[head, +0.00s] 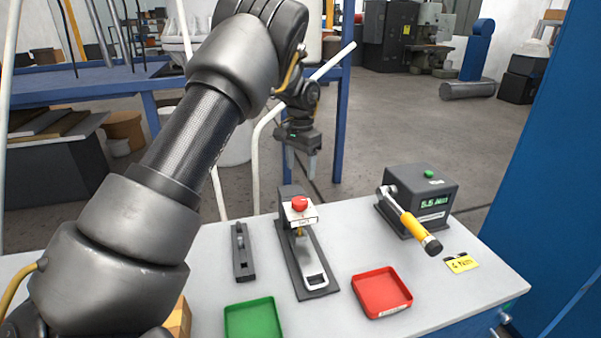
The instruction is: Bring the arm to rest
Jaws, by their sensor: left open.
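My left arm (190,140) comes in from the lower left, rises across the picture and bends over at the top. My left gripper (301,168) hangs down from it with its fingers apart and nothing visible between them. In the picture it shows just above the back edge of the table, behind the fixture with the red knob (300,203), touching nothing that I can see. My right gripper is not in view.
The light grey table (345,240) carries a dark slotted block (242,252), a green tray (254,321), a red tray (382,292), a box with a green display (433,187), a yellow-handled lever (412,226) and a yellow tag (462,264). A blue panel (550,180) stands right.

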